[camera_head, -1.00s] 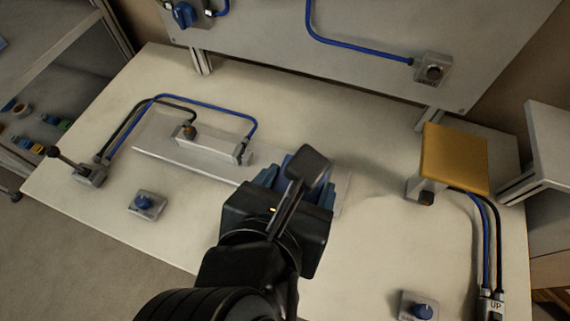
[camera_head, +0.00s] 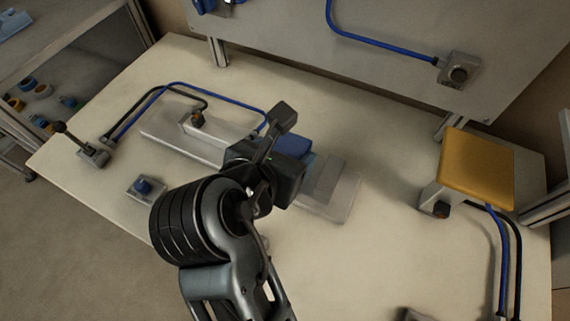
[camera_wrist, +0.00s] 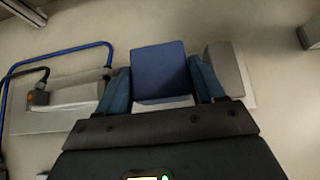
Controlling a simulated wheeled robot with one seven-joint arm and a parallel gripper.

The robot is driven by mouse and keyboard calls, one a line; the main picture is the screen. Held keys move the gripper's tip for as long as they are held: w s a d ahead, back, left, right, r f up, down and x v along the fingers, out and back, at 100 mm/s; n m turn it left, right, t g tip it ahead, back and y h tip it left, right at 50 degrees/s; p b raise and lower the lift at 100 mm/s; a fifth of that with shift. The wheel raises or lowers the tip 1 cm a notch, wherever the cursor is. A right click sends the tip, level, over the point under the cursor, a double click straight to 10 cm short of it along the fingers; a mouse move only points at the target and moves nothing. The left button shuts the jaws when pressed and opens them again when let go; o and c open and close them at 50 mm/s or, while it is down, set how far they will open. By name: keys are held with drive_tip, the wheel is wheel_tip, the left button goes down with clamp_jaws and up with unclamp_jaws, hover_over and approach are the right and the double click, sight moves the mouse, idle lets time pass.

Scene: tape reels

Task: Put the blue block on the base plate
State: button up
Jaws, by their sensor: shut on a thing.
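The blue block (camera_wrist: 159,70) is between the two blue-tinted fingers of my gripper (camera_wrist: 162,82) in the wrist view. My gripper (camera_head: 278,160) is shut on it. In the head view, the block (camera_head: 293,146) shows just behind the dark gripper body, which hides part of it. The base plate (camera_head: 330,208) is a long pale plate lying slantwise on the table, and the gripper is over its middle. The plate also shows in the wrist view (camera_wrist: 40,122). I cannot tell whether the block touches the plate.
A grey raised piece (camera_head: 324,177) sits on the plate right of the block. A pale fixture (camera_head: 207,135) with cables stands on its left part.

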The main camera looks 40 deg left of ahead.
wheel_tip(320, 180, down, 2)
drive_tip(key=shift+f+b, duration=0.25)
drive_tip(key=shift+b, duration=1)
drive_tip(key=shift+r, duration=0.15)
drive_tip(key=o, duration=1)
drive_tip(key=shift+s+r, duration=0.15)
drive_tip(key=shift+s, duration=0.05)
drive_tip(key=p+v, duration=0.1)
drive_tip(key=v, duration=1)
drive_tip(key=shift+s+d+r, duration=0.1)
drive_tip(key=shift+s+r, duration=0.05)
